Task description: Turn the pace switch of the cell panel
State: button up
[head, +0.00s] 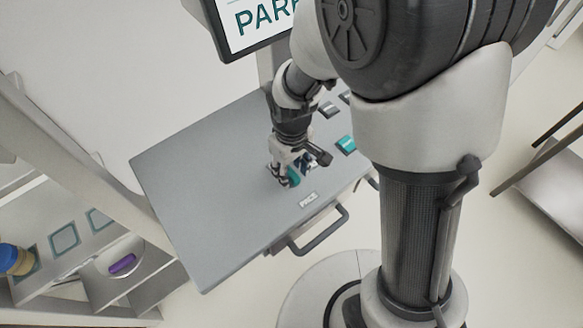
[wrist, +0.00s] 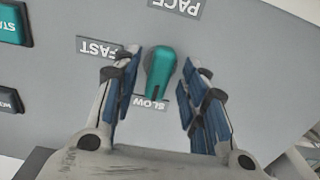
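The pace switch is a teal knob (wrist: 160,72) on the grey cell panel (head: 200,175); it also shows in the head view (head: 294,178), partly covered by my gripper. In the wrist view its narrow end with a dark mark points toward the SLOW label (wrist: 150,104). The FAST label (wrist: 97,48) lies to its left and the PACE label (wrist: 175,7) above. My gripper (wrist: 158,75) is over the panel with its blue-padded fingers on either side of the knob. The fingers are apart, with a visible gap to the knob on both sides.
A teal start button (wrist: 14,24) and a dark button (wrist: 8,100) sit left of the switch in the wrist view. A handle (head: 322,232) juts from the panel's front edge. A screen (head: 262,22) stands behind. Shelving with a purple item (head: 122,264) is at the left.

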aim_at(291, 173)
notch_tip(291, 173, up, 12)
dwell(0.6)
jog(key=s+d+r+m+t+b, duration=0.2)
jog(key=s+d+m, duration=0.1)
jog(key=s+d, duration=0.2)
jog(key=s+d+r+m+t+b, duration=0.2)
jog(key=s+d, duration=0.4)
jog(key=s, duration=0.3)
jog(key=shift+d+r+m+t+b, duration=0.3)
jog(key=shift+r+m+b, duration=0.3)
jog(key=shift+m, duration=0.4)
